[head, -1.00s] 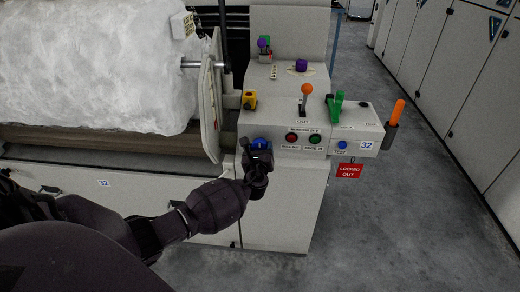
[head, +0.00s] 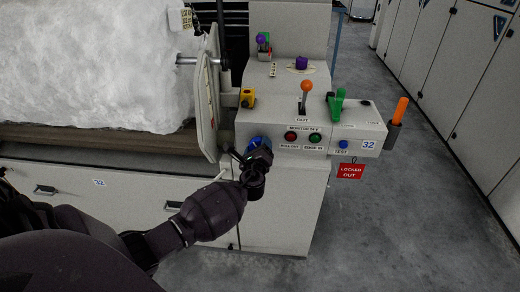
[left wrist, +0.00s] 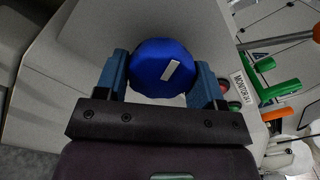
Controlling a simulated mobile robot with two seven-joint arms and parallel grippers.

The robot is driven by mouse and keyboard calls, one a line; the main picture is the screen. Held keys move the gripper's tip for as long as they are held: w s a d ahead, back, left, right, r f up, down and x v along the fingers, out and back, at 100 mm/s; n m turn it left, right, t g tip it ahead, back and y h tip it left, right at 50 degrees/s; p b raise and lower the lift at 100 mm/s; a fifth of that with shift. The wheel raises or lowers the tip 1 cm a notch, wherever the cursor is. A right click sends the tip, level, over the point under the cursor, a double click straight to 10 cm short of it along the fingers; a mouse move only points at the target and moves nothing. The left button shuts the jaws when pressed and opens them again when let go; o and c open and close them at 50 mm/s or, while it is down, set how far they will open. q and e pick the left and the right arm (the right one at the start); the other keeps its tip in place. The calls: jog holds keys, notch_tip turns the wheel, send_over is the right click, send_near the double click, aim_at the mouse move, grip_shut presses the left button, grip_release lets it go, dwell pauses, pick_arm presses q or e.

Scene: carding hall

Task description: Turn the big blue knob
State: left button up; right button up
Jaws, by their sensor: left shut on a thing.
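The big blue knob (head: 256,143) is on the left of the control box's front face, partly hidden behind my left gripper (head: 259,150) in the head view. In the left wrist view the knob (left wrist: 160,68) is a round blue disc with a white mark slanting up to the right. The fingers of my left gripper (left wrist: 160,86) lie one on each side of the knob, shut on it. My right gripper is not in view.
The grey control box (head: 262,115) carries red (head: 290,137) and green (head: 315,138) buttons, an orange-topped lever (head: 306,86), a green handle (head: 338,102) and a small blue button (head: 343,145). A red tag (head: 351,171) hangs at right. A white fibre roll (head: 90,65) is at left. Floor at right is clear.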

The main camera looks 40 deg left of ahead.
pick_arm(q)
jog(key=shift+d+f+n+b, duration=0.1)
jog(key=shift+n+b, duration=0.4)
jog(key=shift+n, duration=1)
jog(key=o, duration=0.9)
jog(key=p+v, duration=0.1)
jog(key=v, duration=1)
jog(key=shift+w, duration=0.1)
